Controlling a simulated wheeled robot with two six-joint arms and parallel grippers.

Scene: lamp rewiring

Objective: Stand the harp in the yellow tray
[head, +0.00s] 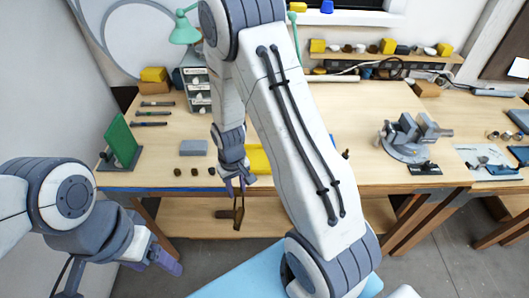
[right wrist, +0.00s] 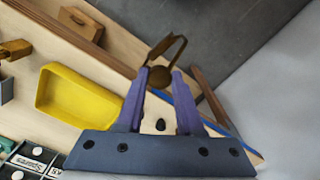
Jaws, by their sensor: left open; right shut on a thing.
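The harp (head: 238,213) is a thin brown loop, seen just in front of the table's front edge in the head view. My right gripper (head: 236,186) is shut on it; in the right wrist view the harp (right wrist: 163,62) sticks out beyond the purple fingertips (right wrist: 161,78). The yellow tray (head: 257,160) lies on the table near its front edge, partly hidden by my right arm. In the right wrist view the tray (right wrist: 50,97) looks empty, to the left of the gripper and apart from the harp. My left gripper (head: 156,263) is open and empty at lower left, off the table.
A green upright board (head: 121,140) stands at the table's left. A grey block (head: 193,148) and small dark pieces (head: 194,171) lie left of the tray. A grey vise-like fixture (head: 408,136) stands right. A shelf (head: 262,215) runs below the tabletop.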

